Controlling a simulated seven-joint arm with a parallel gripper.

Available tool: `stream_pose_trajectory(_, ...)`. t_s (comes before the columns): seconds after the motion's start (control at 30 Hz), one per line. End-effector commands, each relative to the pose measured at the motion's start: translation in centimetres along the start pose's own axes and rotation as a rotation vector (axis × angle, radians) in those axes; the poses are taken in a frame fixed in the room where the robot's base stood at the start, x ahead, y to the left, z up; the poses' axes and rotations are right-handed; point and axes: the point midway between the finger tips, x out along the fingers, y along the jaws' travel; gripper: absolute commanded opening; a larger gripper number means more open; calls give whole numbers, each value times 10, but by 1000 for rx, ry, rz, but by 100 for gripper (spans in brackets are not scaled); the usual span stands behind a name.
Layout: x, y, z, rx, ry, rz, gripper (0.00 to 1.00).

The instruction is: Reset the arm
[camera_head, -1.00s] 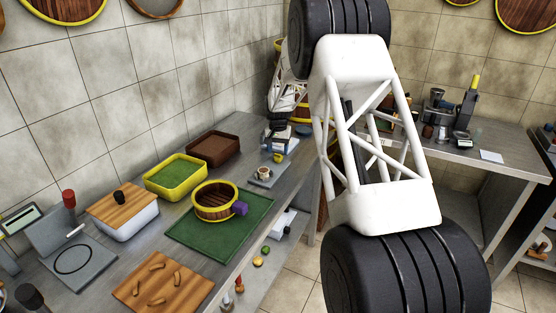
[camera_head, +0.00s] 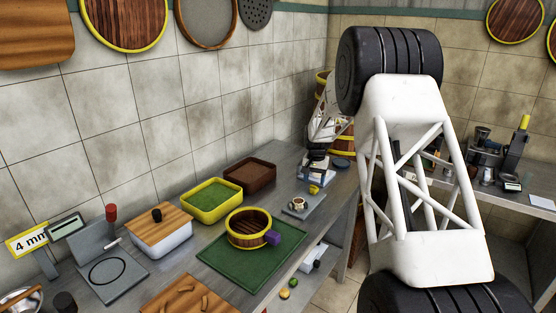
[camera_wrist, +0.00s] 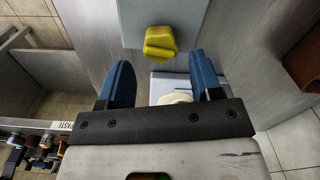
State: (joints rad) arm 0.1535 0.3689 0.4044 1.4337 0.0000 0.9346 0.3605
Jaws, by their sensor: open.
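My gripper (camera_wrist: 162,85) is open and empty in the wrist view, its two blue fingers spread apart above the steel counter. A yellow object (camera_wrist: 160,43) lies ahead of the fingertips on a grey block, apart from them. A white round thing (camera_wrist: 175,98) shows between the fingers on a pale plate, partly hidden by the gripper's dark bar. In the head view my white lattice arm fills the right side, and the gripper end is small near the back of the counter, too small to make out well.
On the counter are a round steamer basket (camera_head: 248,229) on a green mat (camera_head: 270,262), a yellow-rimmed tray (camera_head: 213,201), a brown tray (camera_head: 250,175), a lidded white box (camera_head: 162,240) and a cup (camera_head: 299,203) on a grey plate. A second counter (camera_head: 505,193) stands at the right.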

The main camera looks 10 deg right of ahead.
Motion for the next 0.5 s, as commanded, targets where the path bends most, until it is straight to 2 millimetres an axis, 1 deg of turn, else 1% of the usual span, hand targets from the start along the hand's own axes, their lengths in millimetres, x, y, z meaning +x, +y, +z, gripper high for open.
stream_pose_trajectory(0.17,-10,0,7,-6,5,-2,59)
stream_pose_trajectory(0.27,-21,1,16,-16,9,-3,59)
stream_pose_trajectory(0.37,-38,3,31,-30,16,-5,59)
stream_pose_trajectory(0.5,-66,7,58,-54,27,-9,59)
